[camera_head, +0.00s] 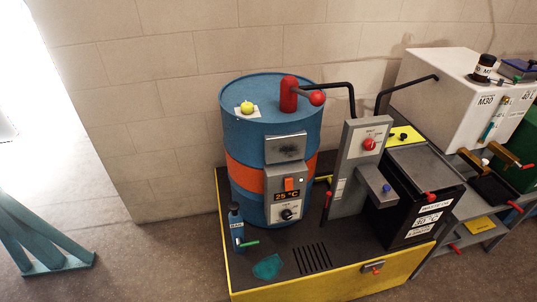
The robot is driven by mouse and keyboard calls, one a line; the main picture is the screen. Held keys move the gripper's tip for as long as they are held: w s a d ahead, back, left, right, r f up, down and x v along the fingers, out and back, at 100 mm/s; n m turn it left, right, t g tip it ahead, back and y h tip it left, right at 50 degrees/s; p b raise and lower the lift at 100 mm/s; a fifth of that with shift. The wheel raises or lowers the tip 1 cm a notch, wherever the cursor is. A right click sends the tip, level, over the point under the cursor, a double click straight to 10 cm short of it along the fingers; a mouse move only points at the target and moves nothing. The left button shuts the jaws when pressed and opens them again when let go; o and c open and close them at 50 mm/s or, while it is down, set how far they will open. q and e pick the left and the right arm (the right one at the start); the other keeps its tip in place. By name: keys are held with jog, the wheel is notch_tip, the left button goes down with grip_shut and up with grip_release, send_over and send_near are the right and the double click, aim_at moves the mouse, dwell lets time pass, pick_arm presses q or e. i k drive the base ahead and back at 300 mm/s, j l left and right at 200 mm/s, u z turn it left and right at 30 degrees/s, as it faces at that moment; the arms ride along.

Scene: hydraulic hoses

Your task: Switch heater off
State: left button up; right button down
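A blue drum (248,128) with an orange band stands on a dark platform. On its front is a grey heater control box (280,215). The box has an orange-red switch (291,184), a small pale light (301,180) beside it, a display (287,196) reading 25 °C, and a black knob (287,214) below. The switch is too small to tell its position. Neither of my grippers is in view.
A yellow-edged platform (320,284) carries the drum, a blue bottle (236,222), a teal patch (267,267), a grey column (350,175) with a red knob and a black box (408,225). Teal legs (42,240) stand at left. Floor between is clear.

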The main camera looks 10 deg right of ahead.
aim_at(289, 181)
jog(key=k+l+z, duration=0.35)
jog(key=l, duration=0.25)
jog(key=k+l+z, duration=0.2)
jog(key=l, duration=0.15)
jog(key=l+z, duration=0.2)
jog(key=l, duration=0.15)
jog(key=k+l+z, duration=0.15)
jog(key=l, duration=0.25)
